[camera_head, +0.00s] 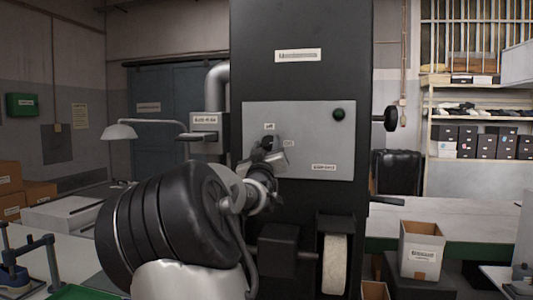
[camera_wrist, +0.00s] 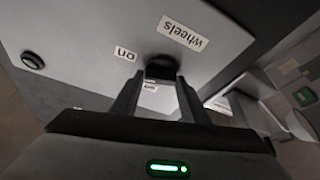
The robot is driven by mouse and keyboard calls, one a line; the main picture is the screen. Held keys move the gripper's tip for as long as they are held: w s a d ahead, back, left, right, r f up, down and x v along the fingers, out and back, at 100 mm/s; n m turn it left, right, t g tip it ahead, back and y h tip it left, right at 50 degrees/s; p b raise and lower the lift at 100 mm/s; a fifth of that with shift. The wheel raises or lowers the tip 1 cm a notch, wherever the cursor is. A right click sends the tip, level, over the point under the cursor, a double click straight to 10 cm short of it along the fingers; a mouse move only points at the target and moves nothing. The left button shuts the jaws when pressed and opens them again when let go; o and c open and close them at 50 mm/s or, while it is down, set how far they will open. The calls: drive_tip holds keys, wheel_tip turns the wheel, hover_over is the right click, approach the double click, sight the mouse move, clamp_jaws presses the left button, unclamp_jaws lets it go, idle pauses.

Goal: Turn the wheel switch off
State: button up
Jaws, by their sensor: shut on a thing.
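The wheel switch is a black knob (camera_wrist: 160,69) on a pale control panel (camera_head: 300,180) of a tall black machine. My gripper (camera_wrist: 158,80) is shut on the knob, one finger on each side of it, in the wrist view. In the head view my gripper (camera_head: 263,155) reaches the panel's left part and hides most of the knob. An "on" label (camera_wrist: 126,53) and an "off" label (camera_wrist: 150,88) sit beside the knob. A "wheels" label (camera_wrist: 183,32) is on the panel too. I cannot tell which label the knob points at.
A round dark green button or lamp (camera_head: 338,115) is at the panel's upper right. A pale wheel (camera_head: 335,263) stands low on the machine. A grey pipe (camera_head: 215,90) and a desk lamp (camera_head: 121,132) are to the left. An open box (camera_head: 422,249) stands at the right.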

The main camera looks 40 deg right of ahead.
drive_tip(key=n+y+b, duration=0.1)
drive_tip(key=n, duration=0.1)
drive_tip(key=n+t+y+b, duration=0.1)
drive_tip(key=n, duration=0.2)
drive_tip(key=shift+s+d, duration=0.1)
drive_tip(key=n+y, duration=0.2)
drive_tip(key=n, duration=0.2)
drive_tip(key=shift+r+n, duration=0.15)
drive_tip(key=shift+n, duration=0.15)
drive_tip(key=n+y+p, duration=0.1)
drive_tip(key=n, duration=0.1)
drive_tip(key=n+p, duration=0.1)
drive_tip(key=n, duration=0.1)
drive_tip(key=shift+r+n+g+y+p, duration=0.2)
drive_tip(key=shift+n+g+y+p, duration=0.1)
drive_tip(key=shift+n+y+p, duration=0.1)
drive_tip(key=shift+f+n+g+y+p, duration=0.15)
drive_tip(key=shift+n+g+y+p, duration=0.25)
drive_tip(key=shift+n+p, duration=0.75)
drive_tip(key=shift+f+n, duration=0.1)
drive_tip(key=shift+n, duration=0.15)
drive_tip(key=o, duration=1)
